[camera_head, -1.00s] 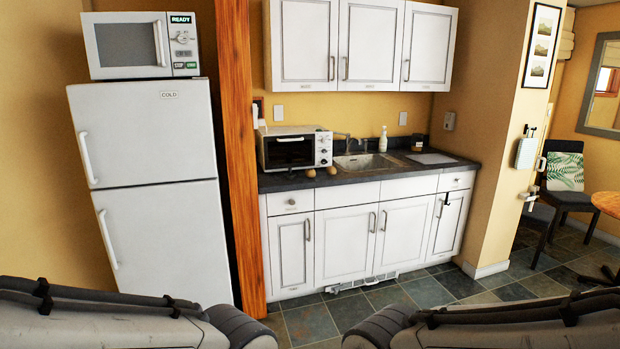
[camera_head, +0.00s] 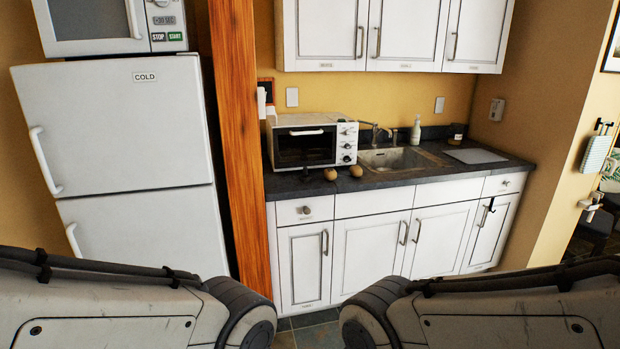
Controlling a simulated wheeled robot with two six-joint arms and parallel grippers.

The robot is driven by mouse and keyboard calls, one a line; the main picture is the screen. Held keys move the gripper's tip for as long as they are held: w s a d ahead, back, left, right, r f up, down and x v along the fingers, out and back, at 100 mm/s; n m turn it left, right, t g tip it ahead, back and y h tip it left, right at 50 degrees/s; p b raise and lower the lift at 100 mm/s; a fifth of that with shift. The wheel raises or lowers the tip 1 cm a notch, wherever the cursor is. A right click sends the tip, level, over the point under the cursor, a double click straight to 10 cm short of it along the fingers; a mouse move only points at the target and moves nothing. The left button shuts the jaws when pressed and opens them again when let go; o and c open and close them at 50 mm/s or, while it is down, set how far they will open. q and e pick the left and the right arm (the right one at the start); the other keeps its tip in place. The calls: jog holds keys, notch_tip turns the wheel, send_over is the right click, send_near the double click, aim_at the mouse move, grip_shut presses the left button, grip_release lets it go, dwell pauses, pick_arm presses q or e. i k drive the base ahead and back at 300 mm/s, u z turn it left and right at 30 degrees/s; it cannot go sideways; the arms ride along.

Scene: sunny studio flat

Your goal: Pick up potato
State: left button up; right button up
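Two small brown round things that look like potatoes lie on the dark countertop (camera_head: 400,181) in front of the toaster oven. The left potato (camera_head: 330,174) is near the counter's front edge, and the right potato (camera_head: 355,170) is just beside it. My two arms come in low at the left and right of the head view, well short of the counter. Neither gripper's fingers can be seen.
A white toaster oven (camera_head: 312,143) stands behind the potatoes. A sink (camera_head: 392,158) with a faucet and a soap bottle (camera_head: 416,131) are to the right. A wooden post (camera_head: 240,140) and a white fridge (camera_head: 122,170) stand left. Upper cabinets (camera_head: 400,35) hang above.

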aim_at(331, 173)
jog(key=i, duration=3.05)
jog(key=u, duration=0.05)
